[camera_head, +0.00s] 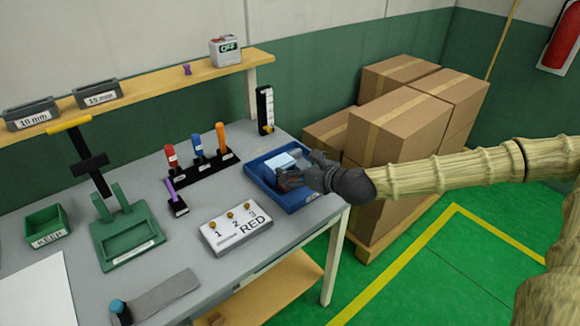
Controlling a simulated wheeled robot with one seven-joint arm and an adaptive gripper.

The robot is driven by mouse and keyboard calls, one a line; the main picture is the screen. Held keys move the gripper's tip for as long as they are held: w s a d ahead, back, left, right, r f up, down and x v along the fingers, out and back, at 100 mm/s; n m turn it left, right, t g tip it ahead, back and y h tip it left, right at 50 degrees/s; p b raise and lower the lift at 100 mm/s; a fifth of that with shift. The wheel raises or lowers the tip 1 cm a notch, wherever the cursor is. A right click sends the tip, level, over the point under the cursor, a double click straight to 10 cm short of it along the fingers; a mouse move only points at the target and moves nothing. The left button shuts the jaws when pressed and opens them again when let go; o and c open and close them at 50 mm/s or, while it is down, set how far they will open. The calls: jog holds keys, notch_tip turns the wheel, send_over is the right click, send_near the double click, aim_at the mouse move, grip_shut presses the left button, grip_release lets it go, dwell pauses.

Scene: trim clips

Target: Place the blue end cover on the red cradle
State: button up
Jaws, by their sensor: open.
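My gripper (288,180) is open, its dark fingers low over the blue tray (316,199) at the table's right end. A pale blue piece (280,160) shows in the tray just beyond the fingers; it may be the blue end cover, but it is small and partly hidden. I cannot tell if the fingers touch it. No red-coloured cradle is plain to see. A white block (226,240) marked "RED" and "1 2 3", with three brass knobs on top, sits left of and nearer than the tray.
A dark rack (205,171) holds red, blue and orange-handled tools behind the white block. A green press-like stand (127,240) and a green "KEEP" bin (47,227) are at left. A grey strip with a blue knob (118,306) lies in front. Cardboard boxes (400,125) stand right of the table.

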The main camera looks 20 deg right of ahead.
jog(key=shift+v, duration=1.7)
